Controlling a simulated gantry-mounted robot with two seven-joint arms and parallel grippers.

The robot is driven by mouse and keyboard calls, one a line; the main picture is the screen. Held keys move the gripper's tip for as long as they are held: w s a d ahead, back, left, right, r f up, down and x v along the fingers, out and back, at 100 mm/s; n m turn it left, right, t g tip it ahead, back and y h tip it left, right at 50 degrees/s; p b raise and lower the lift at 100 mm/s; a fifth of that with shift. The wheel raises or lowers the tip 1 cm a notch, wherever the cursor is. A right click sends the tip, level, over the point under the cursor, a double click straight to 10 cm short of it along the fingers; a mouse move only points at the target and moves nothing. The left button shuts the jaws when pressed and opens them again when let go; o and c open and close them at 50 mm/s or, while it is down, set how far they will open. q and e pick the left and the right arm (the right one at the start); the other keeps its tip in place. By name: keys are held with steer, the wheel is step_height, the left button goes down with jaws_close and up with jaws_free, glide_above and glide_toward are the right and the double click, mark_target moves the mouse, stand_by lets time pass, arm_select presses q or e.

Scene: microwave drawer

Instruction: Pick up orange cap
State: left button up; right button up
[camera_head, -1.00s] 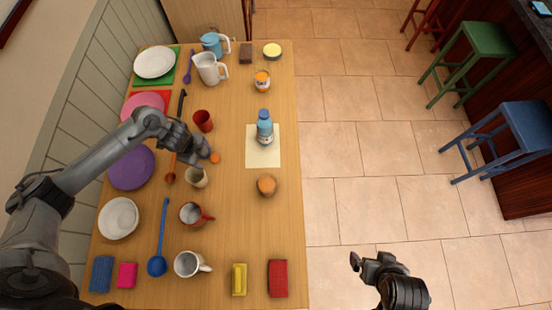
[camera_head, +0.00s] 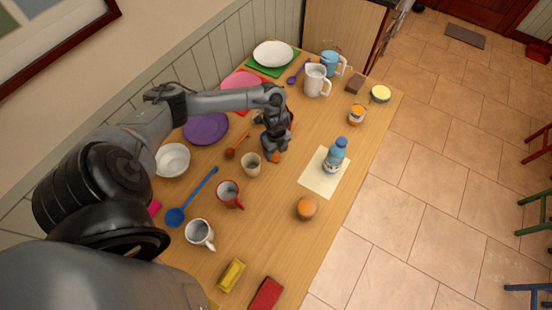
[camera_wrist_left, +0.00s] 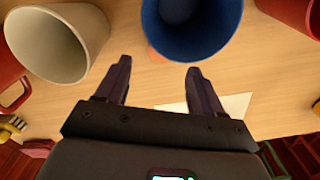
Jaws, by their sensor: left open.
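A small orange cap (camera_head: 277,156) lies on the wooden table, right at the tip of my left gripper (camera_head: 272,152) in the head view. In the left wrist view an orange patch (camera_wrist_left: 154,56) shows beyond the fingers, partly hidden by a blue cup (camera_wrist_left: 190,22). My left gripper is open there, its two fingers (camera_wrist_left: 157,90) apart with bare table between them. It points down and appears above the table. My right gripper is out of view.
A beige cup (camera_head: 251,164) stands left of the gripper; a red cup (camera_head: 289,117) is partly hidden behind it. A blue bottle (camera_head: 336,155) stands on a pale sheet (camera_head: 318,178). A round orange-topped item (camera_head: 306,208) stands nearer. Bare table lies between.

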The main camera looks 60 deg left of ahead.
mark_target(276, 159)
arm_select(q)
step_height(276, 159, down, 5)
steer(key=shift+a+b, duration=0.1)
steer(key=shift+b, duration=0.35)
steer(key=c, duration=1.2)
steer(key=shift+r, duration=0.1)
